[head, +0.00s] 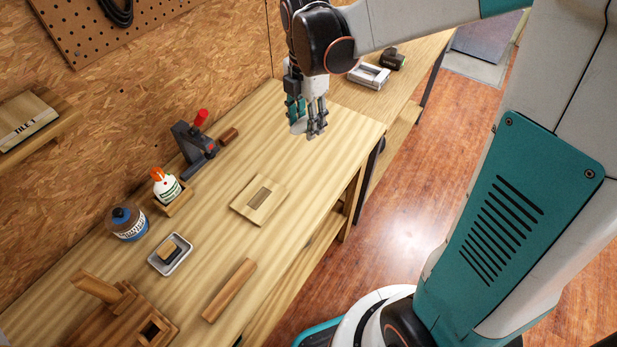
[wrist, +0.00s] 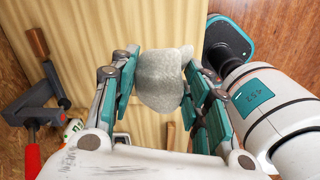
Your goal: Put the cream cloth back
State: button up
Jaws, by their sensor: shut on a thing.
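The cream cloth (wrist: 160,80) looks pale greyish and crumpled in the wrist view, pinched between the teal-padded fingers of my gripper (wrist: 161,88). In the head view my gripper (head: 309,125) points down over the far part of the workbench (head: 330,160). A pale bit of the cloth (head: 298,127) shows at the fingertips there; the rest is hidden by the fingers. I cannot tell whether it touches the bench top.
A flat wooden piece with a dark recess (head: 247,208) lies mid-bench. Bench between gripper and recessed piece is clear.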

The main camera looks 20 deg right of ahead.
aim_at(307, 179)
jog(key=shift+s+r+n, duration=0.1)
jog(key=shift+r+n, duration=0.2)
jog(key=shift+n, duration=0.1)
notch_tip(307, 179, down, 20)
jog(key=b, duration=0.6)
jog(key=shift+r, duration=0.15)
jog(key=shift+f+b, duration=0.3)
jog(key=shift+b, duration=0.2)
jog(key=o, duration=1)
jog(key=shift+r, duration=0.1)
